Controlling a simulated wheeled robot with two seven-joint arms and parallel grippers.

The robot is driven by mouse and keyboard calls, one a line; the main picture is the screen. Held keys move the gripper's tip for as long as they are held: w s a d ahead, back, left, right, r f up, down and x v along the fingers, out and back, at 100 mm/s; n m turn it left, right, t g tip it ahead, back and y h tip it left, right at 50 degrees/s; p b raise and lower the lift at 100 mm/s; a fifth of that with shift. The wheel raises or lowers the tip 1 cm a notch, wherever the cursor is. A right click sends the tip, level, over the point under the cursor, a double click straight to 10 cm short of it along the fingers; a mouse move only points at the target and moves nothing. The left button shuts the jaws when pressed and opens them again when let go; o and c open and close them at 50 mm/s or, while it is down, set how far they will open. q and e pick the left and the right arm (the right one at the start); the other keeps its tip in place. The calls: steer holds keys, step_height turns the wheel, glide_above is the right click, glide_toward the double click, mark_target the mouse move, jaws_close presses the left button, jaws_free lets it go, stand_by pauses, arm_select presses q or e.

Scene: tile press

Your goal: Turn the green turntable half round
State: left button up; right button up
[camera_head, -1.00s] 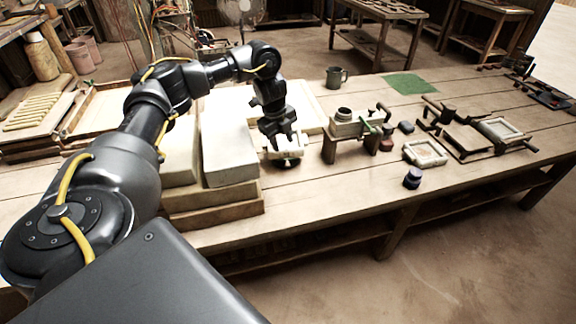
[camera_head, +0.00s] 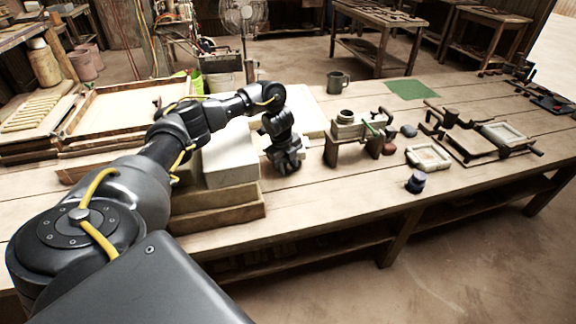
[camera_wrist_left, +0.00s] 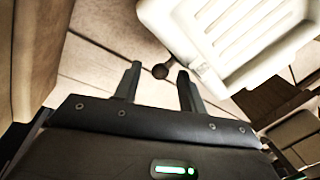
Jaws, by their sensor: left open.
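I cannot make out a green turntable for certain. A cream, ribbed, round-cornered piece (camera_wrist_left: 230,38) lies under my left gripper in the left wrist view. A dark round knob (camera_wrist_left: 160,71) on a thin rod sticks out from its side. My left gripper (camera_wrist_left: 160,67) is open, its two fingers standing on either side of the knob; I cannot tell whether they touch it. In the head view my left gripper (camera_head: 288,166) is low over the table, beside the pale blocks, and hides most of this piece. My right gripper is out of view.
Pale blocks on wooden boards (camera_head: 230,160) stand left of the gripper. A wooden stand with a pot and green handle (camera_head: 345,130) is to its right, near a small frame (camera_head: 428,157) and dark jar (camera_head: 416,182). A mug (camera_head: 337,82) and green square (camera_head: 411,89) lie behind.

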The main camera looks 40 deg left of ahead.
arm_select(q)
steer(key=shift+c, duration=0.3)
jaws_close()
